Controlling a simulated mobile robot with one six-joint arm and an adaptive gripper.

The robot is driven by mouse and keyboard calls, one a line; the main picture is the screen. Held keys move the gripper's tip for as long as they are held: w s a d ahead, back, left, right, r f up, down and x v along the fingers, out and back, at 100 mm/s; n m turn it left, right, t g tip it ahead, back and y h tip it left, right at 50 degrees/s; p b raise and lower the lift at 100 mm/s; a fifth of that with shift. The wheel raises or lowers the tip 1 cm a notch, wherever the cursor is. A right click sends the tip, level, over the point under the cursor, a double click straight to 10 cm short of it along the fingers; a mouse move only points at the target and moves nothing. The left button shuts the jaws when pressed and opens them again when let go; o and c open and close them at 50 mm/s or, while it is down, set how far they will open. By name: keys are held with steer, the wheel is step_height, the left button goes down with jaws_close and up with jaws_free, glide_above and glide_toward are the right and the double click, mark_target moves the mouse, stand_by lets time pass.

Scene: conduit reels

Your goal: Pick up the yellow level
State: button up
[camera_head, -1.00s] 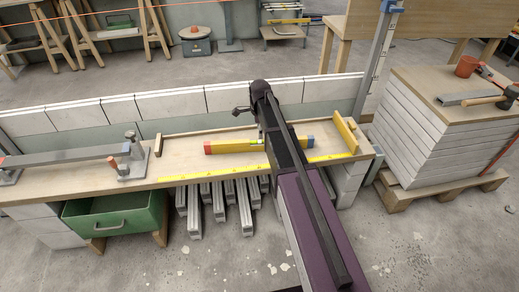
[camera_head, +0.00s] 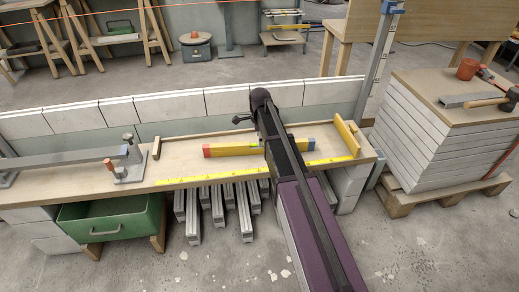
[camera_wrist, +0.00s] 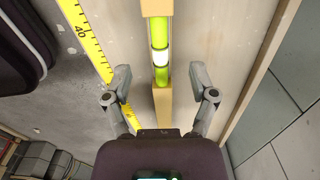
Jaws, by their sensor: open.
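The yellow level (camera_head: 235,149) lies flat on the wooden bench (camera_head: 180,175), with a red end on the left and a blue end on the right. My arm crosses in front of part of it in the head view. In the wrist view the level (camera_wrist: 162,105) runs up the picture, with its green vial facing the camera. My gripper (camera_wrist: 162,85) is open, one finger on each side of the level near the vial. Neither finger visibly touches it, and the height gap is hard to judge.
A yellow measuring tape (camera_head: 225,176) lies along the bench's front edge. A yellow upright piece (camera_head: 346,136) stands at the right end, and a metal clamp bar (camera_head: 60,158) sits at the left. A pale block wall (camera_head: 180,106) runs behind.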

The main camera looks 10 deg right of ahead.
mark_target(260, 148)
steer(key=shift+f+b, duration=2.25)
steer(key=shift+f, duration=0.2)
jaws_close()
